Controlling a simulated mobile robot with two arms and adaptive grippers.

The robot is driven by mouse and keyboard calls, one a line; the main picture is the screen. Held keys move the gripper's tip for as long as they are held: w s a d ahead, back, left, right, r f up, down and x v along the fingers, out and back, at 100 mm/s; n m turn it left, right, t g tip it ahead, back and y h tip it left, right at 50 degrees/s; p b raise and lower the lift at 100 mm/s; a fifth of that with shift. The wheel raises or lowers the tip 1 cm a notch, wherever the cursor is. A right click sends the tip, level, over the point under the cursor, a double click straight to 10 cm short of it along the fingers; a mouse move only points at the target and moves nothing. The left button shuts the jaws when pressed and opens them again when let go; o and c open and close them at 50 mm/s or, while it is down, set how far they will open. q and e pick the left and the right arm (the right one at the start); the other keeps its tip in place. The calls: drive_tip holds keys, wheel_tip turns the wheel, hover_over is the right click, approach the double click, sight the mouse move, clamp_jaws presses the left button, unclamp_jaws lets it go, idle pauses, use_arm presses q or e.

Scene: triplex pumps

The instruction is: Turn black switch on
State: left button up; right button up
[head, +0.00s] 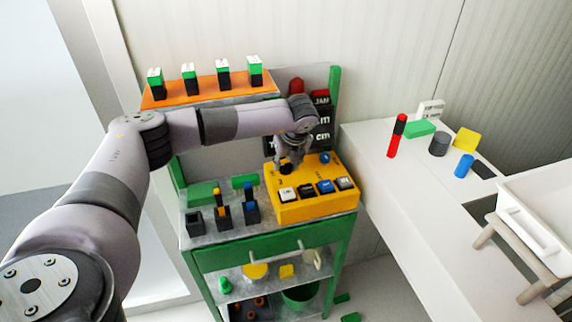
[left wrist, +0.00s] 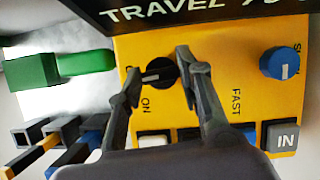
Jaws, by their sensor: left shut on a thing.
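The black switch (left wrist: 156,75) is a round knob with a pale mark on the yellow control box (head: 317,207). In the left wrist view the mark lies nearly level across the picture, and the printed word ON stands beside the knob. My left gripper (left wrist: 160,66) has one finger on each side of the knob and is shut on it. In the head view my left gripper (head: 290,160) reaches down to the box's back left part and largely hides the switch. My right gripper is not in view.
A blue knob (left wrist: 281,63) and a row of push buttons (head: 325,187) are on the same box. A black display (left wrist: 200,12) stands close behind. Green blocks (left wrist: 85,63) and small black holders (head: 223,215) are to the left. A white table (head: 400,190) stands right.

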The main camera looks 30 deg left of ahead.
use_arm(q)
drive_tip(key=shift+w+f+n+g+b, duration=0.1)
drive_tip(key=shift+f+n+g+b, duration=0.1)
drive_tip(key=shift+n+b, duration=0.45)
drive_tip(key=shift+f+n+g+b, duration=0.1)
drive_tip(key=shift+n+g+b, duration=0.1)
drive_tip(key=shift+n+b, duration=0.4)
drive_tip(key=shift+r+n+g+y+b, duration=0.15)
drive_tip(key=shift+n+g+y+b, duration=0.3)
drive_tip(key=shift+n+b, duration=0.7)
drive_tip(key=n+g, duration=0.1)
drive_tip(key=n, duration=0.1)
drive_tip(key=shift+w+r+n+b, duration=0.1)
drive_tip(key=shift+n+b, duration=0.3)
drive_tip(key=shift+r+n+g+b, duration=0.1)
drive_tip(key=shift+n+g+b, duration=0.4)
drive_tip(key=shift+n, duration=1.1)
drive_tip(key=shift+g, duration=0.25)
drive_tip(key=shift+w, duration=0.1)
drive_tip(key=o, duration=1.2)
drive_tip(key=shift+c, duration=0.2)
